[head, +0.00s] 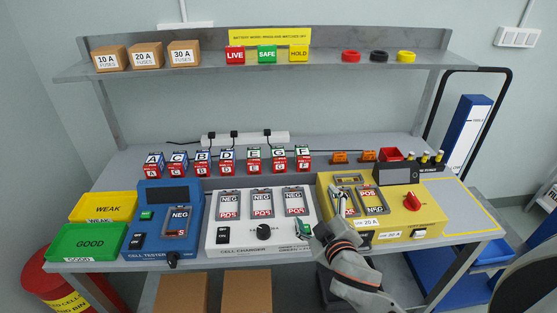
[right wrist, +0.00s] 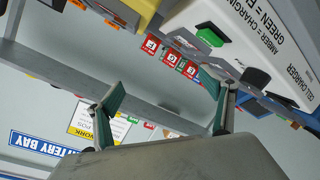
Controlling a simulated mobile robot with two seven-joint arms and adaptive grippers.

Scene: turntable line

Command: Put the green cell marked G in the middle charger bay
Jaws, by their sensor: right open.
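The cell marked G (head: 279,157) stands upright in the row of lettered cells behind the machines, between E and F. The white cell charger (head: 238,238) has three bays side by side, labelled NEG and POS. The middle charger bay (head: 260,203) shows no cell in it. My right gripper (head: 320,213) is open and empty over the charger's right end, beside the yellow machine, apart from the G cell. Its two teal-padded fingers stand wide apart in the right wrist view (right wrist: 166,105). My left gripper is not in view.
A blue cell tester (head: 160,243) stands left of the charger, with yellow WEAK (head: 103,207) and green GOOD (head: 88,242) trays beyond it. The yellow machine (head: 408,222) is on the right. A shelf (head: 213,67) with boxes and signs hangs above the cells.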

